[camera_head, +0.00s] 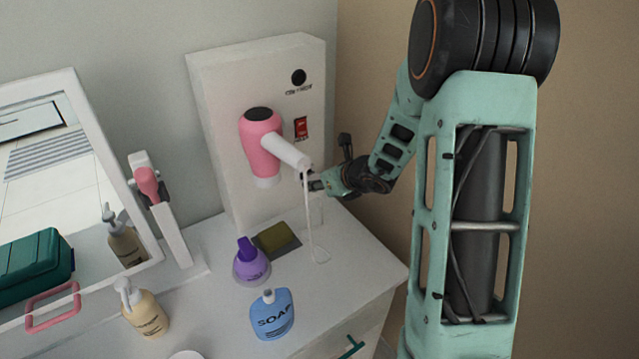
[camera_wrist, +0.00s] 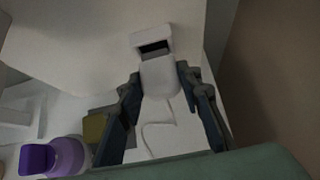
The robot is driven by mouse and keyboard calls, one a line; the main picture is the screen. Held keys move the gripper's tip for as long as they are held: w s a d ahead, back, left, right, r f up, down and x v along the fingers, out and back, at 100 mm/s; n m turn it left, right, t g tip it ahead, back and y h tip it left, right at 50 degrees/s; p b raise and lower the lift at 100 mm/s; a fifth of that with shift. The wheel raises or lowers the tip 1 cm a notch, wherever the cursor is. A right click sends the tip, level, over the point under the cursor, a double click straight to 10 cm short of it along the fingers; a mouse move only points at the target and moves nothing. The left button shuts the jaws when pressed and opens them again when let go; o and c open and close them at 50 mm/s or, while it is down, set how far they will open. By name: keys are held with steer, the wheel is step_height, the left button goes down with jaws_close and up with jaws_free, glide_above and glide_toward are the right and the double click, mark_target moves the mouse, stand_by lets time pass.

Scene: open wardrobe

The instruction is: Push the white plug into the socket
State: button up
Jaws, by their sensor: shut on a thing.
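The white plug (camera_wrist: 160,80) sits between the two fingers of my gripper (camera_wrist: 162,88) in the wrist view, and the gripper is shut on it. In the head view my gripper (camera_head: 312,182) is in front of the white wall box (camera_head: 225,115), near the end of a white barrel. The plug is too small there to make out clearly. A white cord (camera_head: 309,228) hangs from the gripper to the counter. A round black spot with lettering below it, apparently the socket (camera_head: 298,77), is high on the box front, above and apart from the gripper.
A pink hair dryer (camera_head: 259,140) with a white barrel hangs on the box, close left of my gripper. A red switch (camera_head: 301,127) is above it. A purple bottle (camera_head: 251,262), a dark pad (camera_head: 276,240) and a blue soap bottle (camera_head: 272,315) stand on the counter.

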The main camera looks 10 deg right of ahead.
steer(key=shift+w+a, duration=0.2)
steer(key=shift+w, duration=0.25)
steer(key=shift+w+a, duration=0.2)
steer(key=shift+w, duration=0.25)
steer(key=o, duration=1.4)
steer(key=shift+s+d, duration=0.1)
steer(key=v, duration=1.1)
steer(key=shift+s+d+r, duration=0.1)
steer(key=shift+s+r, duration=0.15)
steer(key=shift+r, duration=0.05)
